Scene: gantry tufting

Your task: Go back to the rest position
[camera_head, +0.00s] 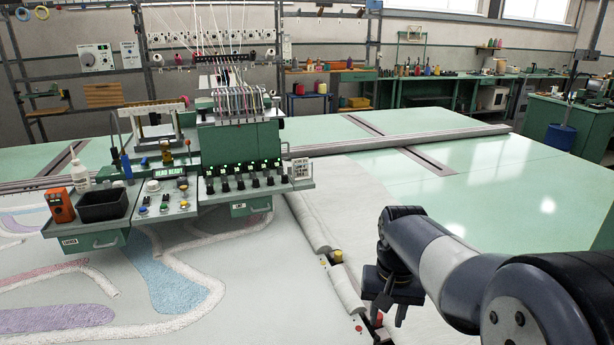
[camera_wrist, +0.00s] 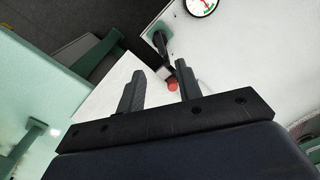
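My gripper (camera_head: 388,308) hangs at the end of my arm at the lower right of the head view, over the edge of the white cloth beside the tufted rug. In the wrist view my gripper (camera_wrist: 160,68) has its two dark fingers apart, with nothing held between them. A small red knob (camera_wrist: 172,85) shows in the gap between the fingers, seemingly beyond them. In the head view a red part (camera_head: 377,320) shows close to the fingers; I cannot tell whether they touch it.
The green tufting machine (camera_head: 240,150) with its control panel stands on the gantry at left. A patterned rug (camera_head: 60,318) lies below it. A round gauge (camera_wrist: 201,4) is at the wrist view's top. The pale green table (camera_head: 490,190) is clear at right.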

